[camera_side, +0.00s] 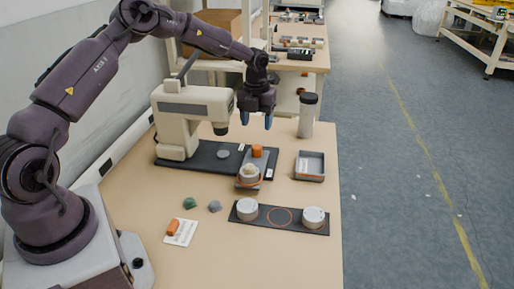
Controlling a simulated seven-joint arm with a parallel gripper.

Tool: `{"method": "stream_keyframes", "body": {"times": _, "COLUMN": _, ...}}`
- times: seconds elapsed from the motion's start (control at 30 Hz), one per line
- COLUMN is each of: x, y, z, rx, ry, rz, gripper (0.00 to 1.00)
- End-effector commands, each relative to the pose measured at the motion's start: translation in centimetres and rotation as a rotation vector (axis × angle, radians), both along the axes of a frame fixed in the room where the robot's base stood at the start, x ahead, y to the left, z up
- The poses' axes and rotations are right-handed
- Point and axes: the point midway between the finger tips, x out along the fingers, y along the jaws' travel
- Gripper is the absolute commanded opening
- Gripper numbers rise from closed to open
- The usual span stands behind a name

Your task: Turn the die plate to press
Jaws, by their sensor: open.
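The beige press (190,115) stands at the back of the table on a dark base (200,162). A grey plate, which looks like the die plate (262,166), lies at the right end of the base. An orange knob (257,150) stands at its far end. At its near end is a round seat with an orange-red rim (248,183) and a pale lump (249,171) in it. My gripper (256,121) points down above the orange knob, open and apart from it. The press head (221,128) is left of the plate, not over the seat.
A grey tray (310,177) and a tall grey canister (307,115) are at right. A black strip (280,229) in front holds two white-topped round tins. A green lump (190,203), a grey lump (215,206) and a white card (181,233) lie front left.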

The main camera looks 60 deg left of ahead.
Motion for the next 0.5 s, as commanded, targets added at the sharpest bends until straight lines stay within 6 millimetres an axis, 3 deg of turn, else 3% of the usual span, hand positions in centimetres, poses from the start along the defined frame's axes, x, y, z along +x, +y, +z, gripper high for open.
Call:
{"method": "stream_keyframes", "body": {"times": 0.2, "x": -0.1, "y": -0.1, "z": -4.9, "rx": -0.001, "ry": 0.003, "rz": 0.0, "gripper": 0.59}}
{"method": "stream_keyframes", "body": {"times": 0.5, "x": 0.0, "y": -0.1, "z": -8.9, "rx": 0.001, "ry": 0.001, "rz": 0.002, "gripper": 0.59}}
